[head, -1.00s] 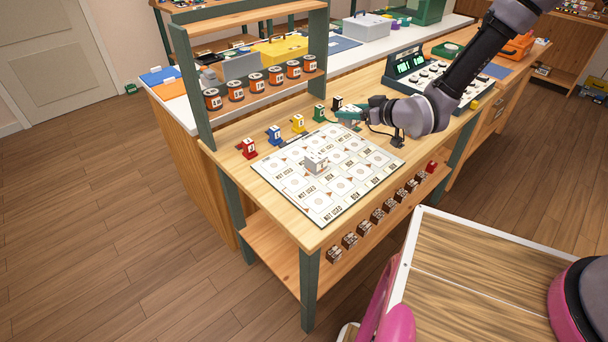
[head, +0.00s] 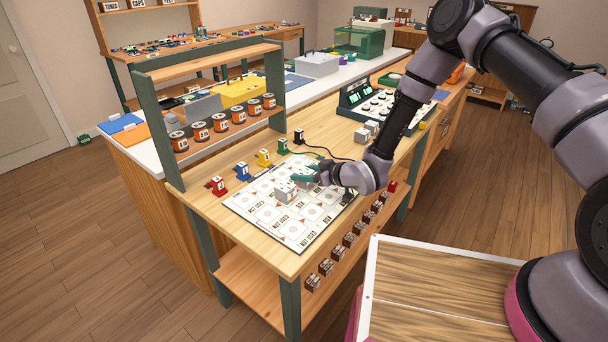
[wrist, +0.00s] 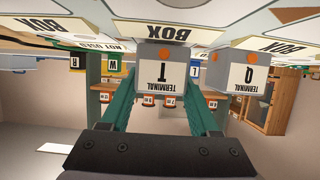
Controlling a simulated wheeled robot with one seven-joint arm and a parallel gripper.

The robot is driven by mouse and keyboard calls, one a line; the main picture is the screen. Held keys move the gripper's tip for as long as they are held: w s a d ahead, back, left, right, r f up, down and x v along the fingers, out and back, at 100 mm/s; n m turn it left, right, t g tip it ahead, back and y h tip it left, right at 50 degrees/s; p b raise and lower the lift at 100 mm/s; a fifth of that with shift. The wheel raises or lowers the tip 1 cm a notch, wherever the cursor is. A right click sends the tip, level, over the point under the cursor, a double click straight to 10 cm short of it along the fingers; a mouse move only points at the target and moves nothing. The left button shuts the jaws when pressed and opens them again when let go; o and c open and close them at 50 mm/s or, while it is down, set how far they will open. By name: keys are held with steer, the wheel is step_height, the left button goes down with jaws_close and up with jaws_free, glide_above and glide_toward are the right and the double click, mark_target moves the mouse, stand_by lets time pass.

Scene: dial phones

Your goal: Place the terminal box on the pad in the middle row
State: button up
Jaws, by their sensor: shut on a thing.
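My gripper (head: 305,176) has teal fingers and is over the middle of the white mat (head: 250,205), which has rows of pads labelled BOX or NOT USED. In the wrist view, which is upside down, the fingers (wrist: 162,88) are shut on a grey terminal box marked T (wrist: 162,66). A grey box (head: 285,192) on the mat beside my fingers in the head view seems to be Q. The held box is mostly hidden in the head view. I cannot tell whether it touches the mat.
Red (head: 217,186), blue (head: 242,171), yellow (head: 264,158) and green (head: 283,146) pieces line the mat's back edge. A shelf with orange spools (head: 221,123) rises behind. The mat's front-left area is clear.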

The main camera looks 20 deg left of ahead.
steer(key=shift+f, duration=0.2)
steer(key=o, duration=1.4)
steer(key=shift+r, duration=0.15)
steer(key=v, duration=1.2)
